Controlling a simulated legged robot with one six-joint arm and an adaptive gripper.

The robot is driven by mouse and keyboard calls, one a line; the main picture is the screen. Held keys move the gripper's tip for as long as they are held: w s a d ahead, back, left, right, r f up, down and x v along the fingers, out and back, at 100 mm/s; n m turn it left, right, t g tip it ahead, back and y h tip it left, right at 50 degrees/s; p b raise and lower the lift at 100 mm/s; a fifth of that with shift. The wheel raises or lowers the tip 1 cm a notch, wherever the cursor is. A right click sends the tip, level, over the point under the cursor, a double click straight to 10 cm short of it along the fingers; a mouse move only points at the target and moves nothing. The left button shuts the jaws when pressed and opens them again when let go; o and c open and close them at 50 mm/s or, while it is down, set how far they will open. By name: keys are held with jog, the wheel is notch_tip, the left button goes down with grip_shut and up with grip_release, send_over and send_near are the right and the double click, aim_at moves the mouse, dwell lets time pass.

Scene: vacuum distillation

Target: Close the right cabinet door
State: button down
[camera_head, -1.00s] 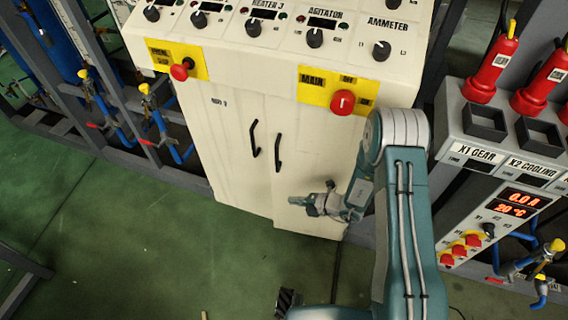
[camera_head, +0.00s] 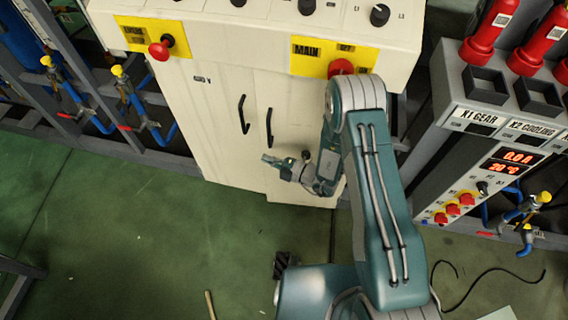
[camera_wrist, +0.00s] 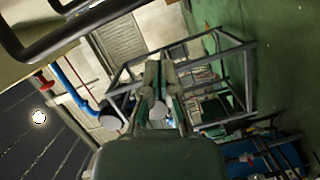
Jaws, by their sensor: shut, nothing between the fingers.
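The right cabinet door (camera_head: 300,110) is a cream panel on the front of the control cabinet, with a black vertical handle (camera_head: 269,125) near its left edge. Its lower edge sits a little lower than the left door's, so it looks slightly ajar; the gap itself is hard to see. The left door (camera_head: 222,130) has its own black handle (camera_head: 242,113). My gripper (camera_head: 267,159) is in front of the lower right door, below the handles, pointing left. It is shut and empty; contact with the door cannot be told. In the wrist view, my gripper (camera_wrist: 160,66) shows its fingers together.
A red main knob (camera_head: 341,68) on a yellow plate juts out above the right door. Pipes and valves (camera_head: 130,95) line the left. Green floor (camera_head: 120,230) in front is mostly clear; a black cable lies at right.

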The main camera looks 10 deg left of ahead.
aim_at(273, 140)
jog(key=w+t, duration=0.1)
jog(key=w, duration=0.1)
jog(key=w+m, duration=0.1)
jog(key=w, duration=0.2)
jog(key=w+f+t, duration=0.1)
jog(key=w, duration=0.2)
jog(key=shift+d+m+t+h, duration=0.15)
jog(key=shift+m+t+h, duration=0.15)
jog(key=shift+m+h, duration=0.1)
